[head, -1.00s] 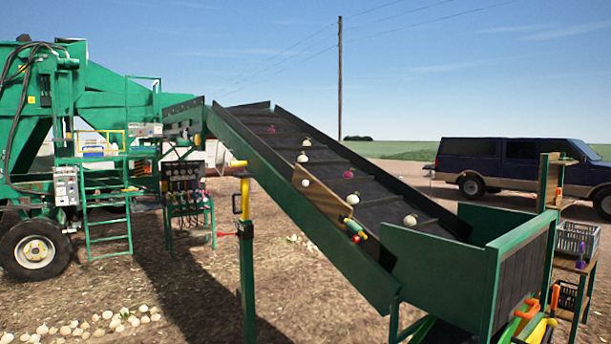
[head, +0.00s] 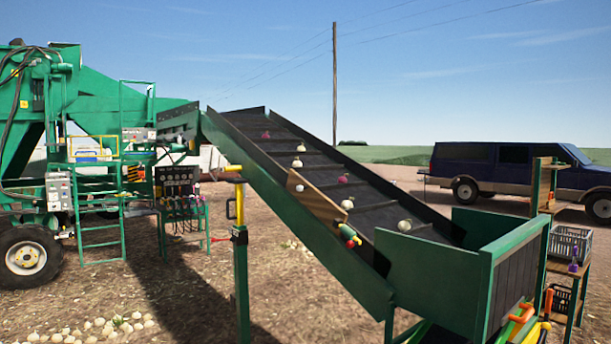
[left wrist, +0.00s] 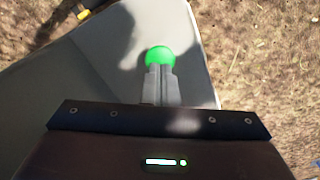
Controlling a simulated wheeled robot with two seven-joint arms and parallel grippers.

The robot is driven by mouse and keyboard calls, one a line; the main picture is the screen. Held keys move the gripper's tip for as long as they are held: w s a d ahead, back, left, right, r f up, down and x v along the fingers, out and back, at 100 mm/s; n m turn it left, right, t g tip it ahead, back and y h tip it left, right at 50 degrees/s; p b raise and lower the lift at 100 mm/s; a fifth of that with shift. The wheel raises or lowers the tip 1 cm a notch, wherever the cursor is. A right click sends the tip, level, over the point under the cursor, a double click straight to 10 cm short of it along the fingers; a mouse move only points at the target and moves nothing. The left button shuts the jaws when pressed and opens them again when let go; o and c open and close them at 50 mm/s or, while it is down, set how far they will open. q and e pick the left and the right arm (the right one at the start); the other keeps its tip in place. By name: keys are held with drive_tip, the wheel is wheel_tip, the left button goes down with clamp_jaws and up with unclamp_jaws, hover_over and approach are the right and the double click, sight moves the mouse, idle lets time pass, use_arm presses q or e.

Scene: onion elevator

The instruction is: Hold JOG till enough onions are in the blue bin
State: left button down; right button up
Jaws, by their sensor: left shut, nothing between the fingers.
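In the left wrist view my left gripper (left wrist: 160,70) is shut and empty. Its fingertips overlap the lower edge of a bright green round button (left wrist: 160,54) on a grey surface (left wrist: 100,75). I cannot tell whether they touch or press it, and no label is readable. In the head view several white and red onions lie spread along the sloping dark conveyor belt (head: 322,172), among them a white onion (head: 404,226) low on the belt and a red onion (head: 265,134) near the top. No blue bin shows. My right gripper is out of view.
A green hopper (head: 440,265) stands at the belt's low end. A green machine (head: 110,110) with steps is at left. Loose onions (head: 100,328) lie on the ground. A shelf with a grey crate (head: 570,242) stands at right, before a dark blue vehicle (head: 500,165).

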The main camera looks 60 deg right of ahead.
use_arm(q)
drive_tip(key=shift+f, duration=0.15)
drive_tip(key=shift+f+b, duration=0.65)
drive_tip(key=shift+f, duration=0.35)
idle(3.7)
wheel_tip(320, 180, up, 3)
drive_tip(key=p, duration=0.3)
drive_tip(key=shift+r, duration=2.05)
